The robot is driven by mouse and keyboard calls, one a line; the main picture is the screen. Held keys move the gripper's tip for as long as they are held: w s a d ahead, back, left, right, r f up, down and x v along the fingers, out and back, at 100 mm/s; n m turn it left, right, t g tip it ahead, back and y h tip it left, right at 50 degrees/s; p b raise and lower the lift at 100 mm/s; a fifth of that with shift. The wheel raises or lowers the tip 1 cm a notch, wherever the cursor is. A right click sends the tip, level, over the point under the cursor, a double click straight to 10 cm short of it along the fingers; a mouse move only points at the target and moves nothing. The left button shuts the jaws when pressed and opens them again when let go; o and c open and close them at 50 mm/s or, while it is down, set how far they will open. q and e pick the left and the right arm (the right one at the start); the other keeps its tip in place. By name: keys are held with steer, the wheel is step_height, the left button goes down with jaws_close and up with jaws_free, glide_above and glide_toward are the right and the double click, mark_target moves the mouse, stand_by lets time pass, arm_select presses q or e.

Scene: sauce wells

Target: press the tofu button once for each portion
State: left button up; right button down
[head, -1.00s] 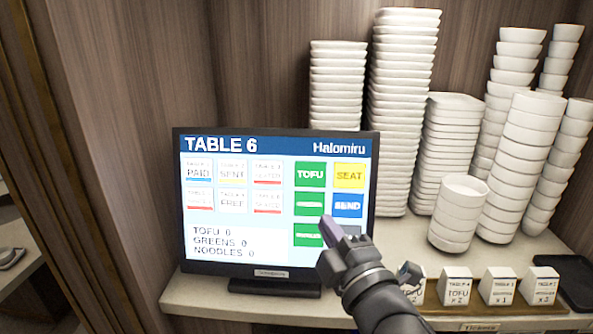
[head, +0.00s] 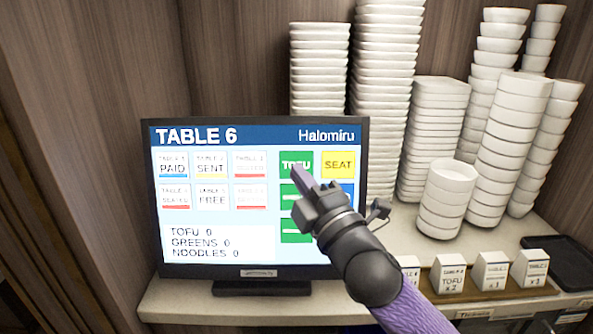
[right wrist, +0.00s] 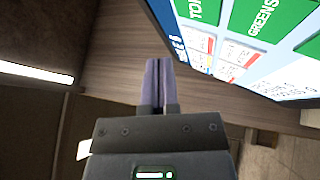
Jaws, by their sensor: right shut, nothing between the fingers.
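The order screen (head: 225,220) stands on the shelf, headed TABLE 6, and reads TOFU 0, GREENS 0, NOODLES 0. The green TOFU button (head: 296,160) is at the top of the green column, its lower part covered by my fingers. My right gripper (head: 303,175) is shut and empty, with its tips at the lower edge of that button in the head view; I cannot tell whether they touch. In the right wrist view the shut purple fingers (right wrist: 158,85) show beside the screen, with part of the TOFU button (right wrist: 198,10) at the top. My left gripper is out of view.
Tall stacks of white plates (head: 385,70) and bowls (head: 505,140) stand right of the screen. A short bowl stack (head: 447,200) is nearer. Small white cards, one marked TOFU x2 (head: 448,280), line the shelf front by a black tray (head: 560,265).

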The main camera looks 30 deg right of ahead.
mark_target(291, 158)
steer(key=shift+w+d+f+b, duration=0.25)
steer(key=shift+w+d, duration=0.3)
steer(key=shift+w, duration=0.35)
steer(key=shift+w+d+f+b, duration=0.15)
steer(key=shift+w+d+f, duration=0.3)
steer(key=shift+w, duration=0.4)
steer(key=shift+r, duration=0.1)
stand_by(0.6)
steer(key=shift+w+d, duration=0.25)
steer(key=shift+w, duration=0.05)
steer(key=shift+w+d+f, duration=0.2)
steer(key=shift+w+f, duration=0.05)
steer(key=shift+w, duration=0.05)
stand_by(0.6)
stand_by(0.4)
steer(key=shift+s+a+r+p, duration=0.3)
steer(key=shift+s+a, duration=0.1)
steer(key=shift+s, duration=0.25)
steer(key=shift+s+a+r+p, duration=0.25)
steer(key=shift+s+a+p, duration=0.15)
steer(key=shift+s, duration=0.3)
steer(key=shift+s+a+r+p, duration=0.2)
steer(key=shift+s+a+p, duration=0.1)
steer(key=shift+s+a, duration=0.25)
steer(key=shift+s+a+r+p, duration=0.25)
steer(key=shift+s+a+p, duration=0.1)
steer(key=shift+s, duration=0.45)
